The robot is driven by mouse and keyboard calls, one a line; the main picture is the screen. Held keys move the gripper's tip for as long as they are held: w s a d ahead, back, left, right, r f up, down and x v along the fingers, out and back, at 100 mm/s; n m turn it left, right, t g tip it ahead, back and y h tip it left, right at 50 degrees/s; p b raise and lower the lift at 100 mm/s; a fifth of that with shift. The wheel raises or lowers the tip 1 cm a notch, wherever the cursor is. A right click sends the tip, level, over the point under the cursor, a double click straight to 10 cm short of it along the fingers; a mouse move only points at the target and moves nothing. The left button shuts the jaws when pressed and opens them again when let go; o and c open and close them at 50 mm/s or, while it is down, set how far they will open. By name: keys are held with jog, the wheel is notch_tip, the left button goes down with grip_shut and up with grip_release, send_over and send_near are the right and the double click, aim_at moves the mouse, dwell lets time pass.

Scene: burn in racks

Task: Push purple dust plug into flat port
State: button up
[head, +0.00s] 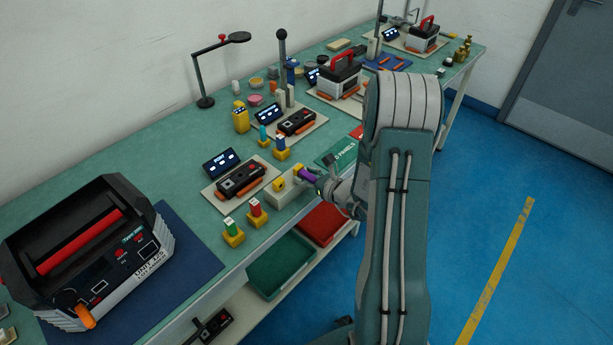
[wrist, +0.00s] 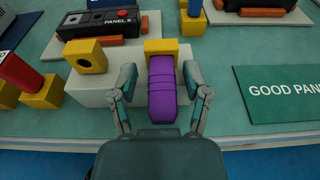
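The purple dust plug (wrist: 162,90) lies lengthwise between the fingers of my gripper (wrist: 160,80) in the wrist view, its far end at the face of a yellow port block (wrist: 161,46). That block's opening is hidden behind the plug, so I cannot tell how deep it sits. Narrow gaps show between the plug and both fingers, so my gripper is open around it. A second yellow block (wrist: 85,57) to the left has a round hole. Both blocks stand on a pale base (wrist: 92,88). The purple plug (head: 308,175) also shows at the table's front edge in the head view.
Red (head: 256,211) and green (head: 230,227) plugs stand in yellow holders to the left. A black panel (head: 241,178) lies behind the base. A green "GOOD PAN…" card (wrist: 283,92) lies to the right. Green (head: 282,265) and red (head: 322,222) bins sit below the edge.

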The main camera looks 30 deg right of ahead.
aim_at(315, 180)
jog(key=shift+d, duration=0.3)
grip_shut()
jog(key=shift+c, duration=0.9)
grip_release()
jog(key=shift+a, duration=0.15)
grip_shut()
jog(key=shift+v, duration=0.8)
jog(key=shift+s+d+f, duration=0.1)
jog(key=shift+s+d, duration=0.05)
jog(key=shift+s, duration=0.25)
jog(key=shift+s+d+f, duration=0.1)
jog(key=shift+s+d, duration=0.05)
jog(key=shift+s, duration=0.25)
jog(key=shift+a, duration=0.1)
